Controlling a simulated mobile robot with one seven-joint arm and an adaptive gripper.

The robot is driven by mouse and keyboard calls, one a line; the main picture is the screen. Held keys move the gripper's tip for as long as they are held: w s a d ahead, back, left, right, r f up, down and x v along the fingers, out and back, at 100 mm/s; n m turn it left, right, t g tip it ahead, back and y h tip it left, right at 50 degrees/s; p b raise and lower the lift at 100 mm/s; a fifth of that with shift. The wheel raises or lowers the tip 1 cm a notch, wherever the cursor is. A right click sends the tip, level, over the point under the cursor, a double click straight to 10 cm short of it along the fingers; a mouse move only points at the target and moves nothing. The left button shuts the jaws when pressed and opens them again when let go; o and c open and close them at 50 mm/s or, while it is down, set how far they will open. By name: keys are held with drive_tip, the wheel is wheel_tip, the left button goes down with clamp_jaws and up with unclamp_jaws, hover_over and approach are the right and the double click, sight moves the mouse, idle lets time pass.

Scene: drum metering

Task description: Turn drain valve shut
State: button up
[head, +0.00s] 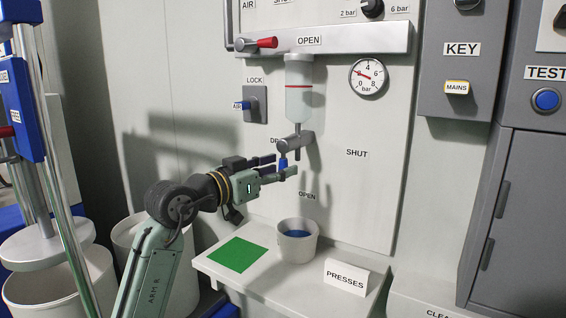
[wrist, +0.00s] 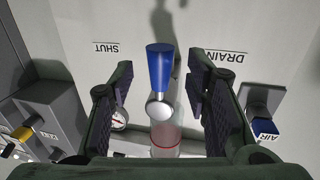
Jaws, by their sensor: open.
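The drain valve is a grey metal body (head: 294,143) under the clear bowl with a red line (head: 299,95). Its blue lever (head: 283,163) hangs down, towards the lower OPEN label (head: 307,196); the SHUT label (head: 357,153) is to the right. My gripper (head: 281,167) is open, with a finger on either side of the lever. In the wrist view the blue lever (wrist: 160,66) stands between the spread fingers, with a gap on both sides. Part of the lever is hidden by the fingers in the head view.
A white cup with blue contents (head: 297,240) stands on the shelf below, beside a green pad (head: 238,260) and a PRESSES sign (head: 346,277). A blue-knobbed LOCK switch (head: 255,104) is left of the bowl. A gauge (head: 368,77) is to the right.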

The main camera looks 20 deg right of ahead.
drive_tip(key=shift+x, duration=1)
clamp_jaws()
